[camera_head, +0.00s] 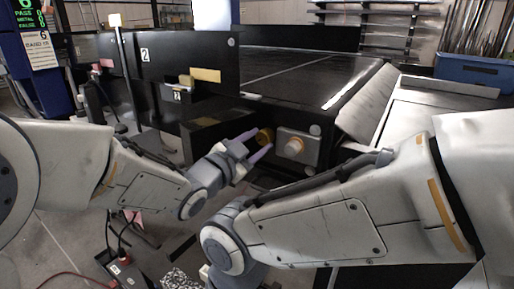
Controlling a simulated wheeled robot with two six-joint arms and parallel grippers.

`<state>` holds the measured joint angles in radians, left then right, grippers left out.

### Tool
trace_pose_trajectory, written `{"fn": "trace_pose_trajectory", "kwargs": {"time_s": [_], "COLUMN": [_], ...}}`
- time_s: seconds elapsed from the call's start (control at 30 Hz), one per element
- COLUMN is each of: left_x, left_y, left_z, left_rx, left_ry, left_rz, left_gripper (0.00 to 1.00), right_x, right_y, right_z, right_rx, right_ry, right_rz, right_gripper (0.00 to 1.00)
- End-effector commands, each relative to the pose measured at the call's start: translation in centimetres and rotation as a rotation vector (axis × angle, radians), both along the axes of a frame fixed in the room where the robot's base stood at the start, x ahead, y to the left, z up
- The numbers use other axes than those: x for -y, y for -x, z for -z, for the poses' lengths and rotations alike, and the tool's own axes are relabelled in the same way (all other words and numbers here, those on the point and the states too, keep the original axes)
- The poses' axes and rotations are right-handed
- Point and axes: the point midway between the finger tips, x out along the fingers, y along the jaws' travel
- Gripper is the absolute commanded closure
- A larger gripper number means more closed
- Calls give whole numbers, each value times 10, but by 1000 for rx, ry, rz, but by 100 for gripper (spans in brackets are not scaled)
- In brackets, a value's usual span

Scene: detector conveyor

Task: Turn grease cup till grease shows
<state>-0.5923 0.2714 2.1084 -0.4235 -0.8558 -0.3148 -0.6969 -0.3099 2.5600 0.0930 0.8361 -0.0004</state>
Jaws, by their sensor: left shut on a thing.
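The grease cup (265,136) is a small round brass-coloured cap on the dark side of the conveyor frame. My left gripper (259,143) has its pale lilac fingers on either side of the cup and is shut on it. I cannot make out any grease around it. Just right of the cup is a grey bearing block (299,148) with a pale round boss and an orange ring. My right arm crosses the lower right, and its gripper cannot be made out.
The conveyor belt (290,75) runs back behind the frame. A black guard panel (190,60) marked 2 stands at left. A detector cabinet (38,60) with a green display is at far left. A blue bin of rods (470,72) stands at right. A red cable lies on the floor.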

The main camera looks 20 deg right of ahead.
Motion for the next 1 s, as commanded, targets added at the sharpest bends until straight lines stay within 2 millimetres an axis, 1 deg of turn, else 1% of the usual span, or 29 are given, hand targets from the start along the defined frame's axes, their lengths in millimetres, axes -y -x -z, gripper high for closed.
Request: {"fn": "trace_pose_trajectory", "kwargs": {"time_s": [0.4, 0.43, 0.5, 0.83, 0.93, 1.0], "left_x": [0, 0, 0, -1, -8, -16], "left_y": [0, 0, 0, 1, 6, 13], "left_z": [0, 0, 0, 0, 1, 1], "left_rx": [5, 5, 4, 5, 5, 5], "left_ry": [-6, -6, -6, -5, -5, -5], "left_rz": [1, 1, 1, 1, 0, -1], "left_gripper": [100, 45, 22, 22, 22, 22], "right_x": [0, 0, 0, 0, 0, 0], "right_y": [0, 0, 0, 0, 0, 0], "right_z": [1, 1, 1, 1, 3, 6], "right_rx": [0, 0, 0, 0, 0, 0], "right_ry": [0, 0, 0, 0, 0, 0], "right_rz": [0, 0, 0, 0, 0, 0], "right_gripper": [22, 22, 22, 22, 22, 22]}}
